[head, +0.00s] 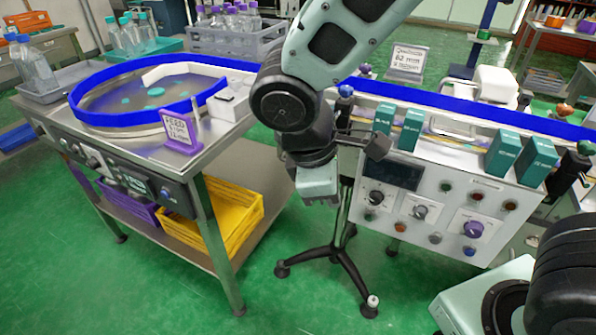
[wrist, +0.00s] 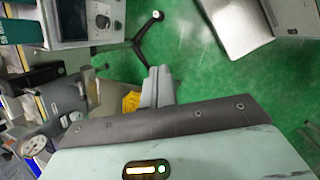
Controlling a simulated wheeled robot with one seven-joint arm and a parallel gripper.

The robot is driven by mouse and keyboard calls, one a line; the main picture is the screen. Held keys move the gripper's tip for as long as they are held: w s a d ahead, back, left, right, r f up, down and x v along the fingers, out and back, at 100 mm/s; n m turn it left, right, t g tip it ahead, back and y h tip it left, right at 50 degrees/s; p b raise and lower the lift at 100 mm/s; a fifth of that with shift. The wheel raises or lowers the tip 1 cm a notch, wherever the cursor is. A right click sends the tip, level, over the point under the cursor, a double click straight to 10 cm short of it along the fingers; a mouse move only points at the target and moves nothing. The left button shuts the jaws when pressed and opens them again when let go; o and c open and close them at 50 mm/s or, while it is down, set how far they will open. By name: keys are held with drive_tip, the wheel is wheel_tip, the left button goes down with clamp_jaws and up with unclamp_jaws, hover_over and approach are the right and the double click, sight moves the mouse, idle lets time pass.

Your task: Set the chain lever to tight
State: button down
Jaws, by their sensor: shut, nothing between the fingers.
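I cannot pick out the chain lever with certainty in either view. A grey control panel (head: 403,215) hangs below the conveyor at the right of the head view, with a dark display, black knobs, small buttons and a purple knob (head: 473,229). Part of a similar panel with a knob shows at the upper left of the wrist view (wrist: 85,22). My gripper (wrist: 158,82) shows in the wrist view with its two grey fingers together and nothing between them. In the head view my arm hangs in front of the conveyor, left of the panel; the fingertips cannot be made out there.
Several teal cartons (head: 503,153) stand along the conveyor. A black-footed stand (head: 335,255) is on the green floor below my arm. Floor at front centre is clear.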

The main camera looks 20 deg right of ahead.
drive_tip(key=w+f+n+t+h+b, duration=0.2)
drive_tip(key=w+f+n+t+b, duration=0.2)
drive_tip(key=w, duration=0.5)
drive_tip(key=w+a+f+n+t+h+b, duration=0.1)
drive_tip(key=w+f+n+t+h+b, duration=0.1)
drive_tip(key=w+f+b, duration=0.4)
drive_tip(key=w+f+n+t+h+b, duration=0.3)
drive_tip(key=w+f+n+t+b, duration=0.2)
drive_tip(key=w, duration=0.7)
wheel_tip(320, 180, down, 3)
drive_tip(key=shift+a+r+n+t, duration=0.2)
drive_tip(key=shift+a+n+t, duration=0.1)
drive_tip(key=shift+n, duration=0.2)
drive_tip(key=shift+d, duration=0.1)
drive_tip(key=b+x, duration=0.2)
drive_tip(key=x, duration=0.8)
drive_tip(key=shift+s, duration=0.1)
